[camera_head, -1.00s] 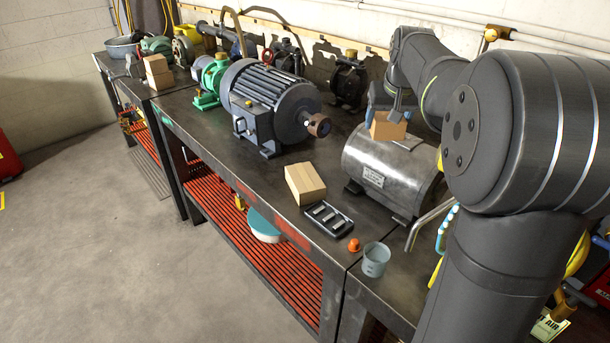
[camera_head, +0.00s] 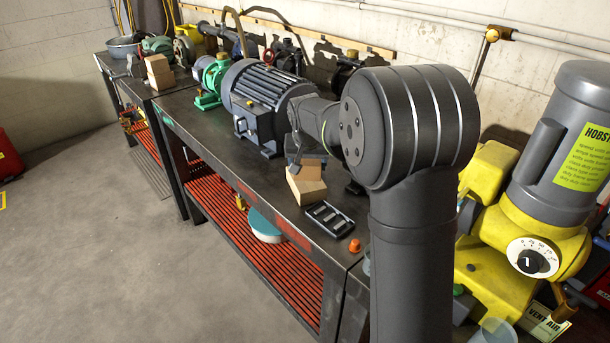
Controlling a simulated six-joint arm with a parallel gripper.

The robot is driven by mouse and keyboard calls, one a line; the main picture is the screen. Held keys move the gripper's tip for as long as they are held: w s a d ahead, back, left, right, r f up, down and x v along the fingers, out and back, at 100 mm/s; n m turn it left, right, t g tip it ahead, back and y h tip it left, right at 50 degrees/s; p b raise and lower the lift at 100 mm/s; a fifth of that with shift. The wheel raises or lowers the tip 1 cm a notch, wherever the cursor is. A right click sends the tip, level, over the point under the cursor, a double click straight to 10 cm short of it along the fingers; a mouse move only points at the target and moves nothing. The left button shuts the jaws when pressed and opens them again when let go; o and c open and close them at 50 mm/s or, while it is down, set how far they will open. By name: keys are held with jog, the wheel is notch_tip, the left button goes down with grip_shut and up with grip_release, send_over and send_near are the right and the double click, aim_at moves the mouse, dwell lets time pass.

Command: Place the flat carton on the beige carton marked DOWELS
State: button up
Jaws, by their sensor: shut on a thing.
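A beige carton (camera_head: 305,190) lies on the workbench beside the black slotted tray. No lettering on it can be read from here. My gripper (camera_head: 299,158) is above and just behind this carton, partly hidden by my own arm. It is shut on a flat brown carton (camera_head: 314,167), which shows only in part at the beige carton's upper edge. I cannot tell whether the two cartons touch.
A large grey motor (camera_head: 268,97) stands close behind and left of the gripper. The black slotted tray (camera_head: 330,219) and an orange cap (camera_head: 355,246) lie in front. My arm hides the bench to the right.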

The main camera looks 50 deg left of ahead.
aim_at(305, 175)
jog(key=shift+s+a+f, duration=0.2)
jog(key=shift+a+f, duration=0.15)
jog(key=shift+a, duration=0.1)
jog(key=shift+f, duration=1.85)
jog(key=shift+f, duration=0.1)
jog(key=shift+f, duration=0.1)
jog(key=o, duration=1.2)
jog(key=shift+c, duration=0.2)
jog(key=v, duration=1.2)
